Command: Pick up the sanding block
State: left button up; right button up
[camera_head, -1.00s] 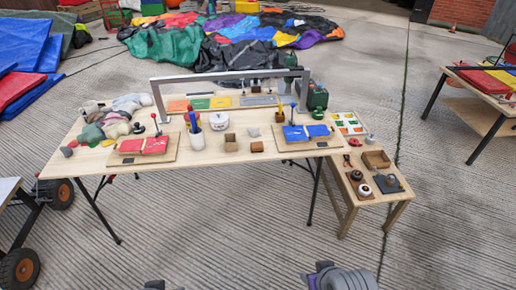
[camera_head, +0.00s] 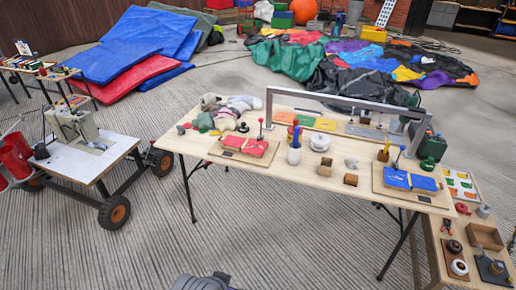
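No object is clearly identifiable as the sanding block at this size. Two small brown blocks stand on the long wooden table (camera_head: 290,180), a lighter one (camera_head: 324,169) and a darker one (camera_head: 351,180); I cannot tell whether either is it. A small grey and tan item (camera_head: 351,163) lies just behind them. A grey rounded part of my own body shows at the bottom edge, well in front of the table. Neither gripper's fingers are in view.
A grey metal frame (camera_head: 340,99) spans the table's back. Red pads (camera_head: 245,147) and blue pads (camera_head: 410,181) lie on boards. A side table (camera_head: 436,246) adjoins at right; a wheeled cart (camera_head: 88,162) stands left. Bare floor lies in front.

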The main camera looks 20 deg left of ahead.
aim_at(350, 180)
jog(key=i+j+z, duration=0.4)
jog(key=i+j, duration=0.4)
jog(key=i, duration=0.25)
jog(key=i+j+z, duration=0.35)
jog(key=i+j, duration=0.6)
jog(key=j, duration=0.15)
